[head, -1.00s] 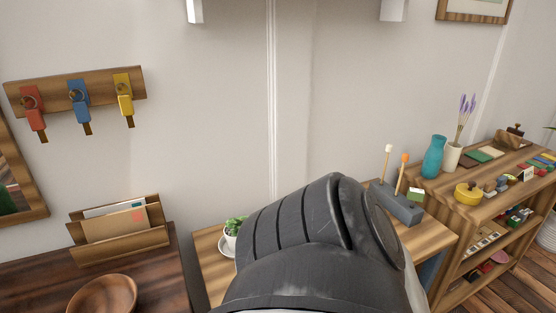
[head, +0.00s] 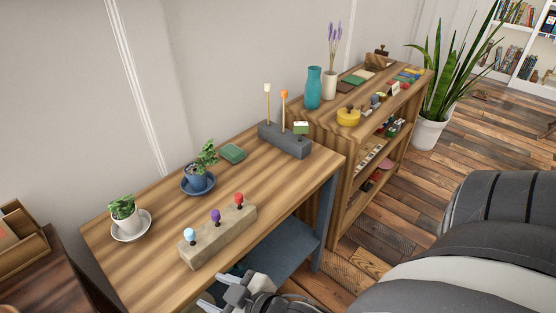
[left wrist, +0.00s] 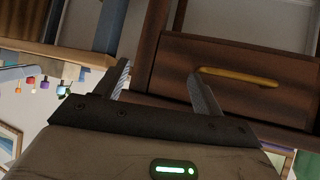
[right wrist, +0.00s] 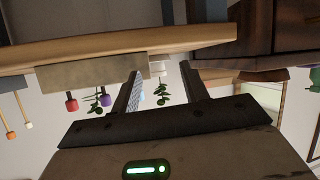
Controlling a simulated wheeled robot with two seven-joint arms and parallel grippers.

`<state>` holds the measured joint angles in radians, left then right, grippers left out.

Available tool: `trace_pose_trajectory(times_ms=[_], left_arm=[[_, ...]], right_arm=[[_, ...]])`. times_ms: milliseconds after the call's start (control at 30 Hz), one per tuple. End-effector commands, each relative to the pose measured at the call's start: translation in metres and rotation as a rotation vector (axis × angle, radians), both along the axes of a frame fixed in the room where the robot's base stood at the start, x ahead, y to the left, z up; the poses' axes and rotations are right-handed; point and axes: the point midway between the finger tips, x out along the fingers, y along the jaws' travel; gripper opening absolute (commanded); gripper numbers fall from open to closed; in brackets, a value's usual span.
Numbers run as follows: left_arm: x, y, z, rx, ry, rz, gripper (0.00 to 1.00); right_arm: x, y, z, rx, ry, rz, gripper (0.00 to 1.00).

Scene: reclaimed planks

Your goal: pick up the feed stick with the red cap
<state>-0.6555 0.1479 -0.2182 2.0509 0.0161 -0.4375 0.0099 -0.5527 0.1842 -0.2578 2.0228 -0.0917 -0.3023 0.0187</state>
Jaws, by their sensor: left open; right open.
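The feed stick with the red cap (head: 238,199) stands upright at the right end of a pale wooden block (head: 218,238) on the table. Beside it in the same block are a purple-capped stick (head: 215,216) and a light-blue-capped stick (head: 190,235). My right gripper (head: 218,291) is open and empty, below and in front of the block near the table's front edge. In the upside-down right wrist view, the red cap (right wrist: 71,104) is left of the open right fingers (right wrist: 160,82). My left gripper (left wrist: 158,80) is open and empty, facing a dark drawer; the head view does not show it.
Behind the block are two potted plants (head: 197,176) (head: 124,213), a green pad (head: 232,153) and a grey holder (head: 284,140) with taller white- and orange-tipped sticks. A shelf unit (head: 330,128) adjoins the table's right. A yellow drawer handle (left wrist: 240,76) is near my left gripper.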

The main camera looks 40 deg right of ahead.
Motion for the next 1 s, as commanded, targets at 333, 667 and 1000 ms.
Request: trace_pose_trajectory(times_ms=[333,667,1000], left_arm=[[-0.004,-0.002,-0.011,-0.021,0.003,0.005,0.69],[0.000,-0.005,-0.014,-0.047,-0.014,0.009,0.69],[0.001,-0.006,-0.014,-0.057,-0.021,0.011,0.69]], right_arm=[[0.080,0.108,0.202,-0.524,-1.356,0.800,0.45],[0.105,0.011,0.153,-1.348,-1.393,2.177,0.45],[0.139,-0.149,0.204,1.628,0.509,-2.627,0.45]])
